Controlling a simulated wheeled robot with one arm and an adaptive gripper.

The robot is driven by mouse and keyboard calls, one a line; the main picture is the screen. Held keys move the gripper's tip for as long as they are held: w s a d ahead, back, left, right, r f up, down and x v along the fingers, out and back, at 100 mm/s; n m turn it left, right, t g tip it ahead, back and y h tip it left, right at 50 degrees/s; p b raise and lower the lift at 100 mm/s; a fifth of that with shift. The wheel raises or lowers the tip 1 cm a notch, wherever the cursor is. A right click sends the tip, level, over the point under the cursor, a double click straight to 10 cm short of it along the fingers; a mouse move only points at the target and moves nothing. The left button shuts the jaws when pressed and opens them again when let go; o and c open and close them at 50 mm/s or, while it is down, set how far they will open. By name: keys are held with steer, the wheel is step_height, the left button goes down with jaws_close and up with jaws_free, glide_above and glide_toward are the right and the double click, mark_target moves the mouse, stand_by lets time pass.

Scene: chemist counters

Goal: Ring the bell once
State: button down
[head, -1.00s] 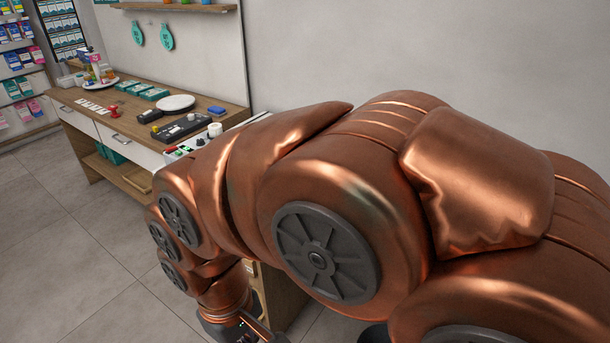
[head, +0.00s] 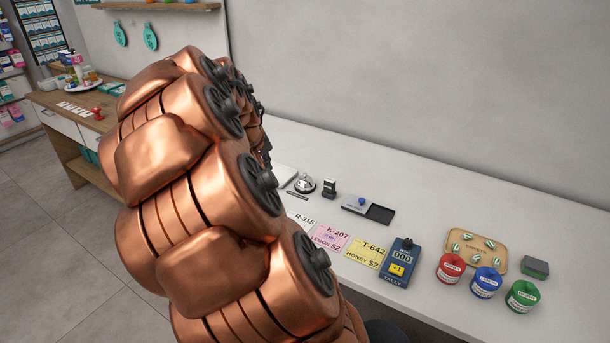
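A silver call bell (head: 304,183) with a dark base stands on the white counter (head: 420,183), towards its left part in the head view. It is just right of my raised copper arm, with a visible gap between them. My arm covers the left end of the counter. My gripper is hidden behind the arm, so I cannot see its fingers or whether it holds anything.
Right of the bell stand a black stamp (head: 329,188) and an ink pad case (head: 368,208). In front lie cards, the pink one (head: 330,236) among them, and a blue tally counter (head: 399,262). Red (head: 450,268), blue (head: 486,282) and green (head: 522,296) tubs stand further right.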

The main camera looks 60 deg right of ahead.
mark_target(304, 175)
steer(key=w+d+f+h, duration=0.1)
steer(key=d+f, duration=0.1)
steer(key=d, duration=0.8)
steer(key=w+d+f+h, duration=0.1)
steer(key=d+f+h, duration=0.1)
steer(key=d, duration=0.9)
steer(key=shift+w, duration=0.2)
steer(key=shift+b, duration=0.35)
steer(key=shift+f+b, duration=1.45)
steer(key=shift+f, duration=2.95)
steer(key=shift+f, duration=0.35)
steer(key=shift+f+b, duration=0.45)
steer(key=shift+f, duration=0.05)
steer(key=shift+r, duration=0.9)
